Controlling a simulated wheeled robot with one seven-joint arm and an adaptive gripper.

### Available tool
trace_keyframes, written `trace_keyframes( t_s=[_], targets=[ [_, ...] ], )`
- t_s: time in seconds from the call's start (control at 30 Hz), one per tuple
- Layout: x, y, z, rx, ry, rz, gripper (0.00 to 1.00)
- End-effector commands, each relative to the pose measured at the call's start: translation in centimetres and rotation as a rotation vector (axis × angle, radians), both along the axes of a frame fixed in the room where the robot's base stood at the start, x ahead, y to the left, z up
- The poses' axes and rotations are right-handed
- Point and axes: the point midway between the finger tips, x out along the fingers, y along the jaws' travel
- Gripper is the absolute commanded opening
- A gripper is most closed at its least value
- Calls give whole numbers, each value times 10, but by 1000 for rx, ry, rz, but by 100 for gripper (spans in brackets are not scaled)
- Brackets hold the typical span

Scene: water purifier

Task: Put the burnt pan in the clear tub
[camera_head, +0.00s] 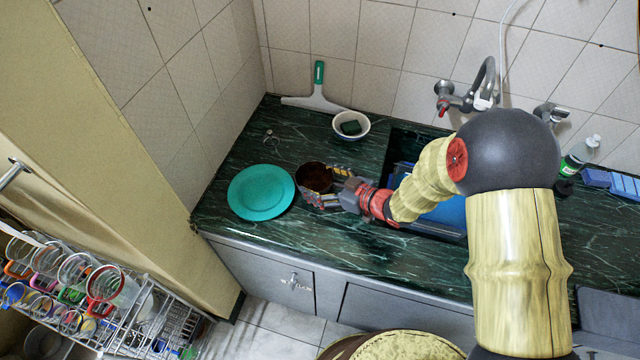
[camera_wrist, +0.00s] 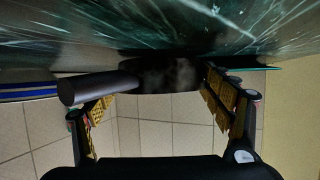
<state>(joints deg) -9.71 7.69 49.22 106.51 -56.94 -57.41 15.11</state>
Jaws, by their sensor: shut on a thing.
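The burnt pan (camera_head: 314,176) is small and dark with a brown inside, and sits at the counter beside the plate. In the wrist view the pan (camera_wrist: 165,76) is dark and sooty, with a thick grey handle (camera_wrist: 97,88) toward the left. My gripper (camera_head: 330,187) is shut on the pan, with a finger on either side in the wrist view (camera_wrist: 160,112). Whether the pan touches the counter is hard to tell. I cannot make out a clear tub; a blue object (camera_head: 447,214) shows in the sink, partly behind my arm.
A teal plate (camera_head: 261,192) lies just left of the pan. A white bowl with a dark green sponge (camera_head: 351,125) and a squeegee (camera_head: 317,92) are behind. The sink (camera_head: 404,143) is to the right, under the faucet (camera_head: 484,80). The front counter strip is clear.

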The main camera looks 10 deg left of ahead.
Motion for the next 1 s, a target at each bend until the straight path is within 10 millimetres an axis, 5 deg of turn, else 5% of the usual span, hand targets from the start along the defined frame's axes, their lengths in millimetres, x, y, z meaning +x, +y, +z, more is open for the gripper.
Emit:
trace_keyframes(
  t_s=[0.4, 0.43, 0.73, 1.0],
  targets=[
    [1, 0, -5, 1, -2, -1, 50],
    [0, 0, -5, 1, -2, -1, 82],
    [0, 0, -5, 0, -2, -1, 98],
    [0, 0, -5, 0, -1, 0, 98]
  ],
)
